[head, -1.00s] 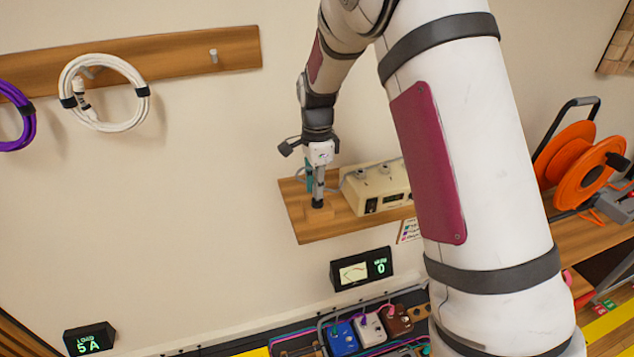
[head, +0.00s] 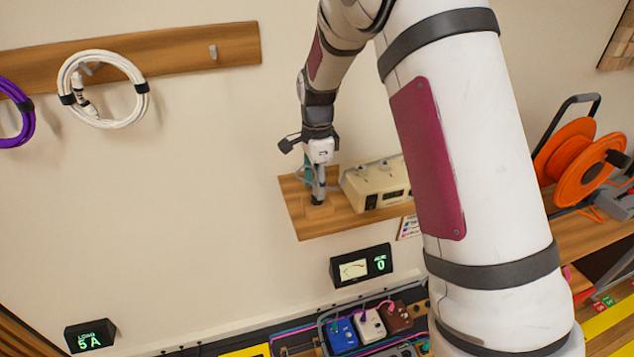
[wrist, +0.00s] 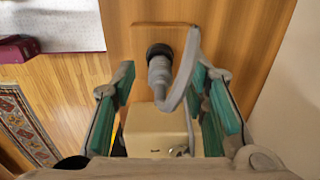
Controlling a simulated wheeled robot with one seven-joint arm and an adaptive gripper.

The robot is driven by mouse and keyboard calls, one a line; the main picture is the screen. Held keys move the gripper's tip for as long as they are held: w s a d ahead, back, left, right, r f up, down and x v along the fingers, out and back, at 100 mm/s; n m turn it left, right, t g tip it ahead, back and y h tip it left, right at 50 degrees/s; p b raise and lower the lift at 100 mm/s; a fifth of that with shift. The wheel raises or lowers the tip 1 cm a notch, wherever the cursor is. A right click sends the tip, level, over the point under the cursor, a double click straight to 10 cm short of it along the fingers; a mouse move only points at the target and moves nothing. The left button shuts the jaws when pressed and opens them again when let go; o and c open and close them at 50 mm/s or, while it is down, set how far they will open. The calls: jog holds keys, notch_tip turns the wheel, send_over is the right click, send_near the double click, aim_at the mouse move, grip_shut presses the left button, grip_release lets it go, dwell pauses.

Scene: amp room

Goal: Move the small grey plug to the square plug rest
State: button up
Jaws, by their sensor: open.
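The small grey plug (wrist: 159,72) stands with its black collar (wrist: 158,50) on a square wooden block, which I take as the plug rest (head: 318,211). The block also shows in the wrist view (wrist: 185,36). A grey cord curls off the plug to the right. My gripper (head: 317,190) is over the block at the shelf's left end. In the wrist view my gripper (wrist: 170,84) is open, its teal-padded fingers apart on either side of the plug and cord. I cannot tell how firmly the plug is seated.
A cream box (head: 376,184) with sockets and switches stands on the wooden shelf (head: 345,226) just right of my gripper. Below are a small meter display (head: 361,266) and several pedals (head: 369,325). Coiled cables hang at upper left. An orange reel (head: 580,165) stands far right.

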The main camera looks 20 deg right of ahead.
notch_tip(320, 180, up, 12)
dwell(0.5)
dwell(0.4)
